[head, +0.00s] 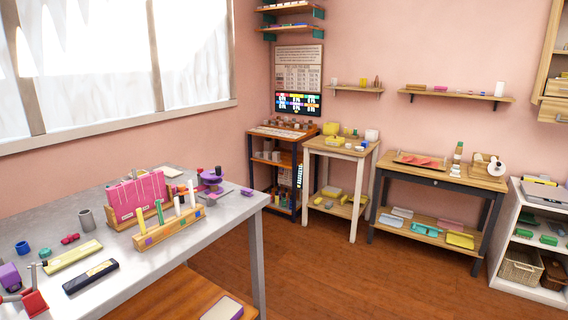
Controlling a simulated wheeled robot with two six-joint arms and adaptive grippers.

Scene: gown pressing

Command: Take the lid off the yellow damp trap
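I cannot tell for sure which thing is the yellow damp trap. A small yellow tub (331,128) stands on top of the pale wooden side table against the back wall, far from the camera. It is too small to tell whether a lid sits on it. Other yellow items are a box (331,191) on that table's lower shelf and a yellow tray (460,240) under the dark-legged table. Neither of my grippers shows in the head view.
A grey metal table (225,212) fills the near left, with a pink-filled rack (137,198), a wooden holder (168,227) and small tools. The dark-legged table (440,180) and white shelf unit (506,235) stand right. Brown floor (390,290) is clear.

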